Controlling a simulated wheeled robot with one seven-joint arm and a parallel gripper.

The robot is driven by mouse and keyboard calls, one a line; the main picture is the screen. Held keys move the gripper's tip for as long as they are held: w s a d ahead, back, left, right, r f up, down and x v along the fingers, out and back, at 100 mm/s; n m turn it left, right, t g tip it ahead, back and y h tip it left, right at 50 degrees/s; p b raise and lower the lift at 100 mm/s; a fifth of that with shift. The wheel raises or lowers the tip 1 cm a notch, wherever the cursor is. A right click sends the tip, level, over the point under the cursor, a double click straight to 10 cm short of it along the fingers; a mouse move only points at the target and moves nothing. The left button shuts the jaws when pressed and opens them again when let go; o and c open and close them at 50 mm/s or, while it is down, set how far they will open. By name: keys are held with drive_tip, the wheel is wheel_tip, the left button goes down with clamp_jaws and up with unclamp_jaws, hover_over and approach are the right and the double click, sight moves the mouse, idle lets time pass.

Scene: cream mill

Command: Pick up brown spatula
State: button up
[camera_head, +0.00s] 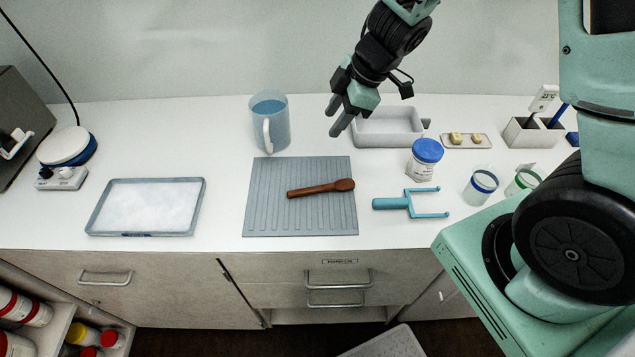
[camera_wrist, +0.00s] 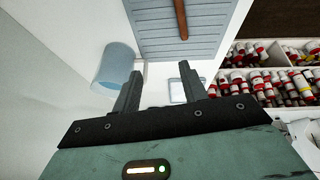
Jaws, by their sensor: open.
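The brown spatula (camera_head: 320,188) lies flat on a grey ribbed mat (camera_head: 262,222) in the middle of the counter. Its wider end points right in the head view. In the wrist view part of the spatula (camera_wrist: 181,18) shows at the top edge, on the ribbed mat (camera_wrist: 150,30); the rest of it is cut off. My gripper (camera_head: 337,118) is in the air, above and behind the mat in the head view. Its two fingers are apart with nothing between them. In the wrist view my gripper (camera_wrist: 165,88) shows both fingertips short of the spatula.
A blue jug (camera_head: 270,122) stands left behind the mat. A white tray (camera_head: 388,128) and a blue-lidded jar (camera_head: 425,158) stand behind right. A blue forked tool (camera_head: 410,203) lies right of the mat. A shallow tray (camera_head: 145,206) lies left, with bare counter between.

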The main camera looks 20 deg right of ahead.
drive_tip(key=s+d+g, duration=0.1)
drive_tip(key=s+d, duration=0.1)
drive_tip(key=b, duration=0.3)
approach(317, 188)
drive_tip(key=f, duration=0.1)
drive_tip(key=w, duration=0.1)
drive_tip(key=f, duration=0.1)
drive_tip(key=shift+w+a+f+n+g, duration=0.35)
drive_tip(key=shift+w+n+g, duration=0.05)
drive_tip(key=b+x, duration=0.1)
drive_tip(key=x, duration=0.1)
drive_tip(key=s+b+x, duration=0.1)
drive_tip(key=x, duration=0.1)
drive_tip(key=shift+a+f, duration=0.1)
drive_tip(key=shift+f, duration=0.05)
drive_tip(key=shift+w+a+f, duration=0.15)
drive_tip(key=shift+a+f, duration=0.05)
drive_tip(key=shift+f, duration=0.2)
clamp_jaws()
